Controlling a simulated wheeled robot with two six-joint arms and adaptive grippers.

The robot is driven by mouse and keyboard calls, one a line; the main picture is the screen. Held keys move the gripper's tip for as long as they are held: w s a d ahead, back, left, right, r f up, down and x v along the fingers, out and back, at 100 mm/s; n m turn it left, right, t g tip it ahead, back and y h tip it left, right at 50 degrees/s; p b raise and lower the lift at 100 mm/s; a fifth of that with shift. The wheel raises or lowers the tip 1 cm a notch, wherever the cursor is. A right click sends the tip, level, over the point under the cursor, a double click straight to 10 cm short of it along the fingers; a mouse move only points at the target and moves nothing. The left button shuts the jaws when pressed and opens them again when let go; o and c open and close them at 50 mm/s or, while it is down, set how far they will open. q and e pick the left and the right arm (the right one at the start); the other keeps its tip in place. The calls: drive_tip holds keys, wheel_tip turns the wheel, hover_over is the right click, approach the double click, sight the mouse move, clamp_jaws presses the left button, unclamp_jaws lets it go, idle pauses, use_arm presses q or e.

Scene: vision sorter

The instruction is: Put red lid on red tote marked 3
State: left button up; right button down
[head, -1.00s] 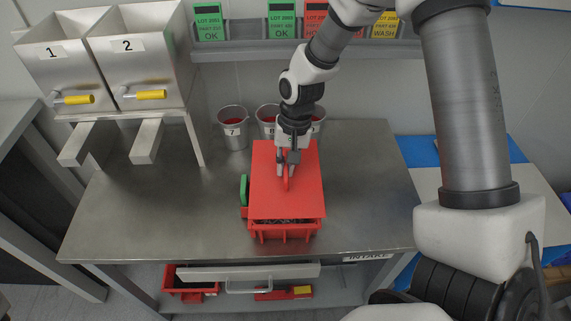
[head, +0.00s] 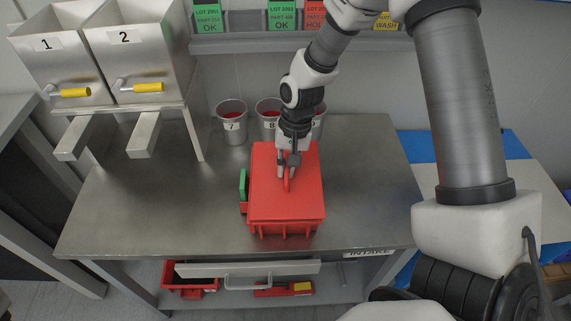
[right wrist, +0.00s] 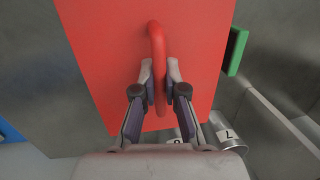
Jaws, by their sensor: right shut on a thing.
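The red lid (head: 268,203) lies flat over the red tote (head: 284,229) on the steel table and covers its opening. Its edges look close to the tote's rim; I cannot tell whether it is fully seated. No number mark is readable on the tote. My right gripper (head: 288,172) is shut on the lid's raised red handle. In the right wrist view the fingers (right wrist: 159,72) stand on either side of the handle (right wrist: 156,40), above the lid's flat top (right wrist: 100,45). My left gripper is not in view.
A green tab (head: 243,184) stands at the tote's left side. Metal cups with red contents, one marked 7 (head: 232,128), stand behind it. Hoppers 1 (head: 58,60) and 2 (head: 135,50) are at the back left. The table's left and right areas are clear.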

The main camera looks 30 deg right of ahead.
drive_tip(key=shift+f, duration=0.35)
idle(0.6)
drive_tip(key=c, duration=1.2)
unclamp_jaws()
drive_tip(key=shift+s, duration=0.1)
drive_tip(key=shift+o, duration=0.2)
drive_tip(key=shift+r, duration=0.1)
wheel_tip(320, 180, up, 12)
drive_tip(key=d, duration=0.2)
drive_tip(key=shift+f, duration=0.2)
